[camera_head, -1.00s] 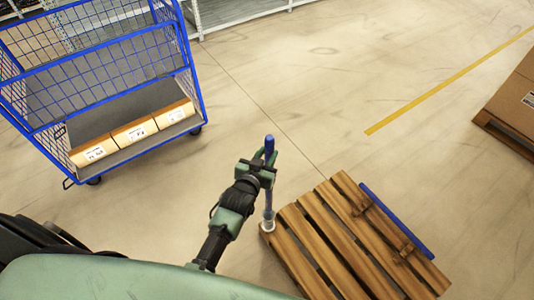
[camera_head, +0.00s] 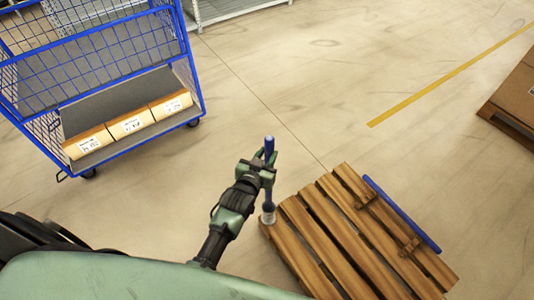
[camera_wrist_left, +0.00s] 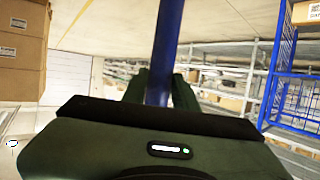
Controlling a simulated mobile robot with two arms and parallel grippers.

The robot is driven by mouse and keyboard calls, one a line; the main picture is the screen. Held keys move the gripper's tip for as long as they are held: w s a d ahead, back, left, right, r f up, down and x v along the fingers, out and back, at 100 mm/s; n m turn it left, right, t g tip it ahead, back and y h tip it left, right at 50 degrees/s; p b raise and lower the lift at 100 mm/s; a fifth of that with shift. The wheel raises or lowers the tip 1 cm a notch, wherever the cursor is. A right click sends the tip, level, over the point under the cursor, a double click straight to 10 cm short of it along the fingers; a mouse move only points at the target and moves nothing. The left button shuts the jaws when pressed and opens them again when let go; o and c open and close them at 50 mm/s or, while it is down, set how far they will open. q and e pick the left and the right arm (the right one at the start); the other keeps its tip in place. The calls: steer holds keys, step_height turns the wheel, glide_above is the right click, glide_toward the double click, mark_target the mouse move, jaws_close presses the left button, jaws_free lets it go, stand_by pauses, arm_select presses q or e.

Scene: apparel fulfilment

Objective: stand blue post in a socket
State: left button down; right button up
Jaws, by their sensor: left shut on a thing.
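My left gripper (camera_head: 268,163) is shut on a blue post (camera_head: 269,144) and holds it near the middle of the head view. The post looks close to upright, its top above the fingers. Its lower end is at a pale round socket (camera_head: 268,217) by the pallet's left corner; I cannot tell whether it is inside. In the left wrist view the blue post (camera_wrist_left: 165,50) rises between the green fingers. A second blue post (camera_head: 402,213) lies along the right side of the wooden pallet (camera_head: 345,235). My right gripper is not in view.
A blue wire cart (camera_head: 120,88) with several cartons (camera_head: 131,123) on its shelf stands at the upper left. Another pallet with a brown box (camera_head: 516,92) is at the right edge. The floor between them is clear, with a yellow line (camera_head: 450,75).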

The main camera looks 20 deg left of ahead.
arm_select(q)
steer(key=shift+f+b, duration=2)
steer(key=shift+f, duration=0.95)
steer(key=c, duration=1)
jaws_free()
steer(key=shift+c, duration=0.2)
steer(key=p+v, duration=0.1)
steer(key=v, duration=0.6)
steer(key=shift+s, duration=0.4)
